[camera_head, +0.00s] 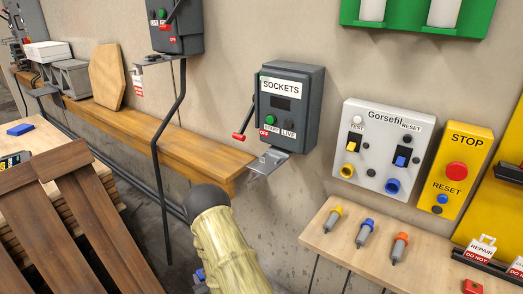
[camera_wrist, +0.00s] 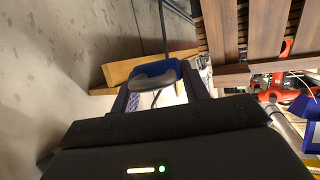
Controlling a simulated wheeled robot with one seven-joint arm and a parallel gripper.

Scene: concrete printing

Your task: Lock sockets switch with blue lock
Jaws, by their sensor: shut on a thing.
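The grey switch box labelled SOCKETS (camera_head: 290,108) is on the wall in the head view. Its lever with a red handle (camera_head: 239,136) hangs down at the box's left side, by the red OFF mark. A metal bracket (camera_head: 268,161) juts out below the box. In the wrist view my gripper (camera_wrist: 157,90) is shut on the blue lock (camera_wrist: 161,68), whose grey curved shackle (camera_wrist: 153,80) shows between the fingers. In the head view my gripper and the held lock cannot be made out clearly.
A second switch box (camera_head: 175,28) hangs at upper left. A white Gorsefil panel (camera_head: 378,146) and a yellow STOP panel (camera_head: 459,168) are at right, above a wooden shelf (camera_head: 328,241). A wooden ledge (camera_head: 160,132) runs along the wall; brown slats (camera_head: 75,215) stand at left.

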